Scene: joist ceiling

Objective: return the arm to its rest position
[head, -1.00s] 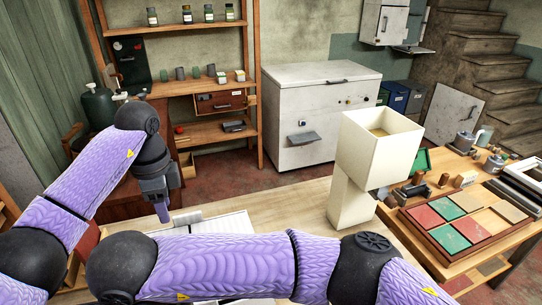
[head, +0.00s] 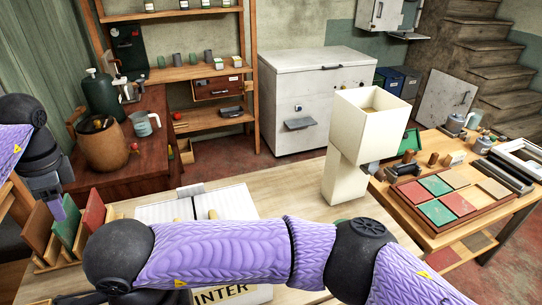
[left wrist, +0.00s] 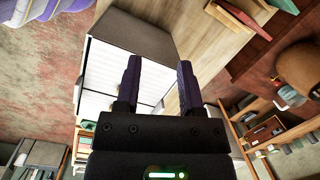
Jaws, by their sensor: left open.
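My left arm comes in at the left edge of the head view. Its gripper (head: 58,206) hangs downward near a wooden rack holding upright panels, a green one (head: 68,222) and a red one (head: 92,215). I cannot tell its exact distance from them. In the left wrist view the gripper (left wrist: 159,88) has its two dark fingers apart, with nothing between them. My right arm (head: 225,250) lies across the front of the head view, bent at black joints. Its gripper is not visible.
A white-lidded box (head: 235,203) is on the wooden table (head: 285,198), partly hidden by my right arm. A cream hopper (head: 345,180) stands right of it. A side table carries a tray of coloured tiles (head: 436,187). A brown barrel (head: 103,147) stands at back left.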

